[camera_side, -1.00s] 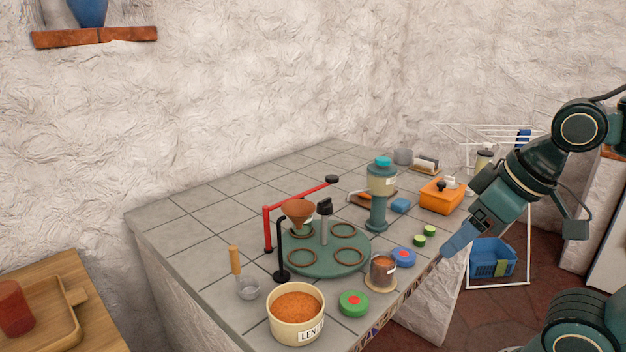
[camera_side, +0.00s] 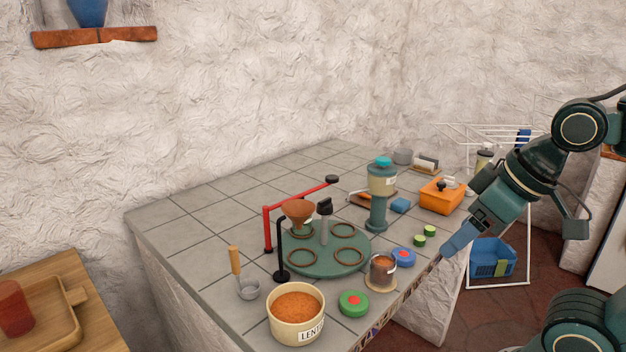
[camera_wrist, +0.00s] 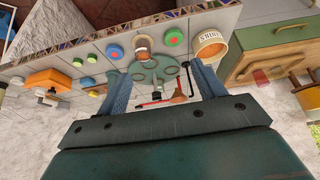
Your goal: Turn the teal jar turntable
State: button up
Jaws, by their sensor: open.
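The teal turntable (camera_side: 325,264) lies flat on the tiled counter, with several brown rings on its top and a grey post with a black knob (camera_side: 324,207) at its middle. A brown funnel (camera_side: 297,211) stands over its back left ring. In the wrist view the turntable (camera_wrist: 166,62) shows upside down beyond my fingers. My gripper (camera_side: 446,250) is off the counter's right front edge, apart from the turntable. In the wrist view my gripper (camera_wrist: 163,82) has its two blue fingers wide apart with nothing held between them.
A jar of lentils (camera_side: 382,270) stands on a coaster right of the turntable. A lentil tub (camera_side: 297,312), green lid (camera_side: 353,303) and blue lid (camera_side: 403,257) are near the front edge. A red arm (camera_side: 268,228) and teal dispenser (camera_side: 380,195) stand close by. The back left counter is clear.

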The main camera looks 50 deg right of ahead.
jog(key=shift+w+r, duration=0.1)
jog(key=c, duration=0.5)
jog(key=w+r+g, duration=0.1)
jog(key=w+r, duration=0.5)
jog(key=w, duration=0.2)
jog(key=g, duration=0.5)
send_over(325, 200)
jog(key=shift+f, duration=0.85)
notch_tip(325, 200, down, 14)
jog(key=shift+r, duration=0.1)
